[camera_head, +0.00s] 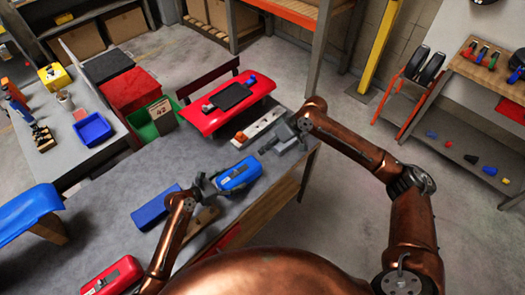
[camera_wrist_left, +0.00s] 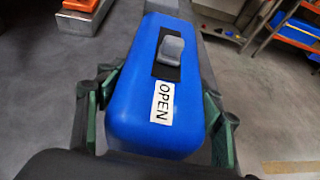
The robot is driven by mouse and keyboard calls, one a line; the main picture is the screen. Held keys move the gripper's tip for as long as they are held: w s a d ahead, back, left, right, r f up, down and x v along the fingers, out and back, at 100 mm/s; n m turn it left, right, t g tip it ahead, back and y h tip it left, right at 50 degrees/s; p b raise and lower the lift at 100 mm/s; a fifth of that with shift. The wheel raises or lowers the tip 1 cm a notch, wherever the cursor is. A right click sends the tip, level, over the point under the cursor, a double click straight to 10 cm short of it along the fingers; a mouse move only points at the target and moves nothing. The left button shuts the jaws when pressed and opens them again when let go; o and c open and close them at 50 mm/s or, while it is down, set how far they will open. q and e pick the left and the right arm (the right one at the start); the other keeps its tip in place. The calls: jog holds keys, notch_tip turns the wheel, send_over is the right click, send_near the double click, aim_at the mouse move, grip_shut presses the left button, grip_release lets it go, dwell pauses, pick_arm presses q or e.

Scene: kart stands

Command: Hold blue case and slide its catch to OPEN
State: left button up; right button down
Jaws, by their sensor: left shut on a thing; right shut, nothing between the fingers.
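The blue case (camera_head: 238,175) is at the near edge of the grey table. My left gripper (camera_head: 215,184) is shut on it, with one finger along each side in the left wrist view (camera_wrist_left: 152,112). The white OPEN label (camera_wrist_left: 161,101) lies beyond the slot's near end, apart from the catch. My right gripper (camera_head: 287,139) is shut and empty, up and right of the case, not touching it. The case's underside is hidden.
A darker blue box (camera_head: 156,207) lies left of the case, and a red case (camera_head: 111,277) lies at lower left. A pale tray with an orange block (camera_head: 258,125) is beyond the case, close to my right gripper. Grey tabletop (camera_head: 110,190) is bare further left.

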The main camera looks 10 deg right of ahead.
pick_arm(q)
jog(key=o, duration=1.5)
